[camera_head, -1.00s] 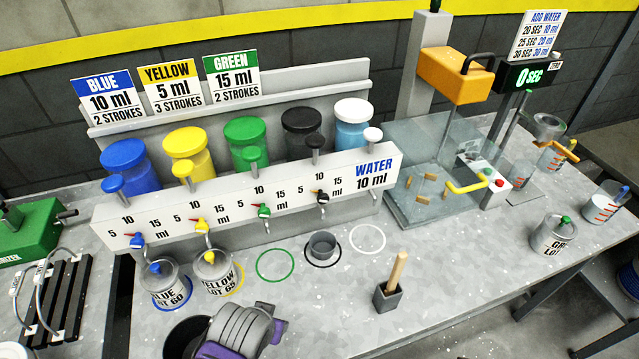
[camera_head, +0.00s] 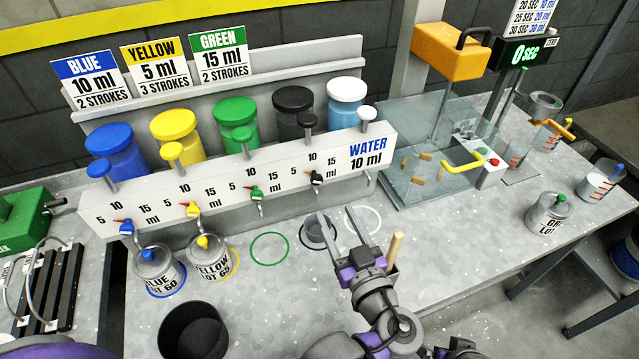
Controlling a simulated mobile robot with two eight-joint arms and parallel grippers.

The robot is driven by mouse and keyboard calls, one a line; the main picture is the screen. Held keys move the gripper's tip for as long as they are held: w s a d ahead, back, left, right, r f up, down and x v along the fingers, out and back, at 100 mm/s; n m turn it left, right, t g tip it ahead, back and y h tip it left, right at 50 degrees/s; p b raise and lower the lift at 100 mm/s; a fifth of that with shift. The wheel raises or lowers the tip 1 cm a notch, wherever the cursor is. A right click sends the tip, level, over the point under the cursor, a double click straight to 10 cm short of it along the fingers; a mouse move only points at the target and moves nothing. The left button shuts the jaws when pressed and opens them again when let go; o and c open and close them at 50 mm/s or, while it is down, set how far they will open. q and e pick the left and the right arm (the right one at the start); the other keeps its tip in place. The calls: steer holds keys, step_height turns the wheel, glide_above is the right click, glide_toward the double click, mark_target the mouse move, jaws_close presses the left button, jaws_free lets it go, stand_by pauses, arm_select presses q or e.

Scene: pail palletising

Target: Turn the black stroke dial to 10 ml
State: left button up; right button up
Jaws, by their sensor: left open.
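The black stroke dial (camera_head: 316,178) sits on the front of the white dispenser panel (camera_head: 235,185), below the black pump. Its small red pointer seems turned to the left, toward the 5 mark; it is too small to read exactly. The marks 5, 10 and 15 ml stand around it. My left gripper (camera_head: 341,224) is open and empty, with its two fingers apart, below and in front of the black dial. My right gripper is not in view.
Lidded blue (camera_head: 156,268) and yellow (camera_head: 208,257) pails stand under the left spouts. An open black pail (camera_head: 193,332) is at the front edge. A wooden-handled tool (camera_head: 395,249) stands just right of my gripper. A glass enclosure (camera_head: 425,165) is on the right.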

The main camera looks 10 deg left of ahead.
mark_target(318, 181)
arm_select(q)
steer(key=x, duration=1)
steer(key=shift+w+a, duration=0.1)
steer(key=shift+a, duration=0.1)
jaws_close()
